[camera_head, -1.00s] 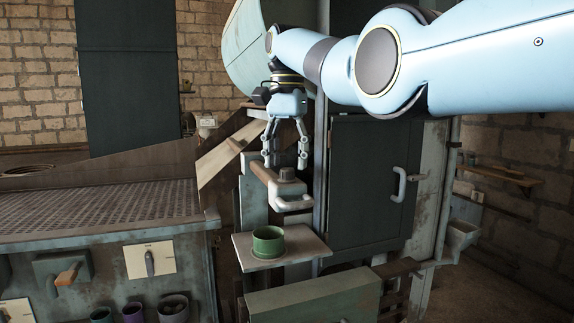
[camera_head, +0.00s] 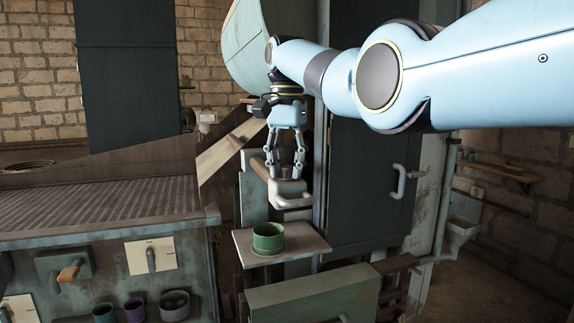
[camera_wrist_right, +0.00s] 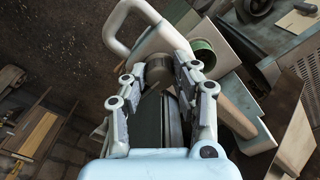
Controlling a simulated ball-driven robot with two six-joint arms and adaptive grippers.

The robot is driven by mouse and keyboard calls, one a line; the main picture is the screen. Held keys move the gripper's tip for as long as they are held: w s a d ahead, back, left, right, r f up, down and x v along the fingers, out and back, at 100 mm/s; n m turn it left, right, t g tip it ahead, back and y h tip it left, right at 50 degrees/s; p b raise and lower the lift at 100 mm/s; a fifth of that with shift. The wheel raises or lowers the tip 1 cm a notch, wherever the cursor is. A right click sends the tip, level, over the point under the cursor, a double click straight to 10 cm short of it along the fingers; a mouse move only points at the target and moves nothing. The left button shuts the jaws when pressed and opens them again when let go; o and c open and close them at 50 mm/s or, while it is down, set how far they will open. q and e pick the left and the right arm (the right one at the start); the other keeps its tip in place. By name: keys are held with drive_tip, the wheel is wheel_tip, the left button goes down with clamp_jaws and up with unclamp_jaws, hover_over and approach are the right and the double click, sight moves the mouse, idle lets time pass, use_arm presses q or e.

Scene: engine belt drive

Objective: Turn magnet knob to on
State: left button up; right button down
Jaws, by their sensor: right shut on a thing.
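My right gripper (camera_head: 285,170) points down at the pale metal fixture (camera_head: 292,200) with a looped handle. Its fingers are shut on the short round grey knob (camera_wrist_right: 159,71) on top of that fixture. In the head view the fingers partly hide the knob; in the right wrist view it shows between the fingertips. No label is readable on this knob, so I cannot tell its setting. My left gripper is not in view.
A green cup (camera_head: 268,238) stands on a small shelf (camera_head: 312,240) below the fixture. A dark cabinet door (camera_head: 365,190) stands close to the right. At left are a mesh-topped bench (camera_head: 100,205) and a pale switch plate (camera_head: 165,252).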

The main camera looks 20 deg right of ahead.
drive_tip(key=shift+n, duration=0.3)
drive_tip(key=n, duration=1.3)
drive_tip(key=shift+n, duration=2.1)
drive_tip(key=c, duration=1)
unclamp_jaws()
